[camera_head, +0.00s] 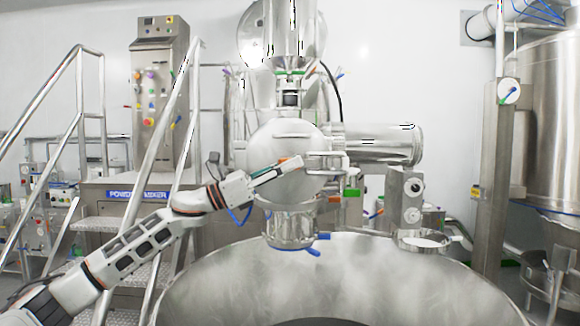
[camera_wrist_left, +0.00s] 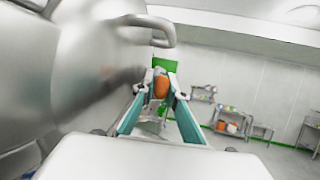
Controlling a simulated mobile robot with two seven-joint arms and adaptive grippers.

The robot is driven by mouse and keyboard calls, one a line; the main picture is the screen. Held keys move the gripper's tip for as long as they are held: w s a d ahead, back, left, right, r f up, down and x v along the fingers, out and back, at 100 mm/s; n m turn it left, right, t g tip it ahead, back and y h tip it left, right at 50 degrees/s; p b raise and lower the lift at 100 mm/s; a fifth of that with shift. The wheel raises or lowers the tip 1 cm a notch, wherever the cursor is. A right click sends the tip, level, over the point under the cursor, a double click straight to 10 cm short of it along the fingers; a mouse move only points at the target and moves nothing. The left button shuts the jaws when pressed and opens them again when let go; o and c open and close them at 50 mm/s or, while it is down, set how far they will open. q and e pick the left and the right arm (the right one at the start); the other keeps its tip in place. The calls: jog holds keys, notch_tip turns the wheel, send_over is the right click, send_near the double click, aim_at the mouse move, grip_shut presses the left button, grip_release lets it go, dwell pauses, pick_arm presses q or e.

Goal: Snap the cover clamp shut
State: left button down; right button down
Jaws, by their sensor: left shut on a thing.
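The round steel cover (camera_head: 283,139) stands upright in the middle of the head view. It fills the left side of the left wrist view (camera_wrist_left: 75,75). The metal cover clamp (camera_head: 325,161) is at the cover's right edge. My left gripper (camera_head: 289,163) reaches across the cover's front from the left. In the left wrist view its teal-padded fingers (camera_wrist_left: 161,88) close on an orange grip (camera_wrist_left: 161,86), which looks like the end of the clamp's handle. The fingers hide part of the clamp. Whether the clamp is latched cannot be told. My right gripper is not in view.
A large polished steel vessel top (camera_head: 340,275) fills the lower foreground. A horizontal steel cylinder (camera_head: 385,144) lies right of the cover. A railed stair (camera_head: 150,140) stands at left, and a tall tank (camera_head: 550,130) at right. A curved bar (camera_wrist_left: 150,22) sticks out above my left fingers.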

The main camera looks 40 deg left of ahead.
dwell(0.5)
pick_arm(q)
jog(key=c, duration=2.3)
grip_release()
jog(key=shift+w, duration=0.1)
jog(key=shift+c, duration=0.2)
jog(key=shift+a, duration=0.1)
jog(key=v, duration=1.2)
jog(key=shift+w, duration=0.1)
jog(key=shift+f, duration=0.1)
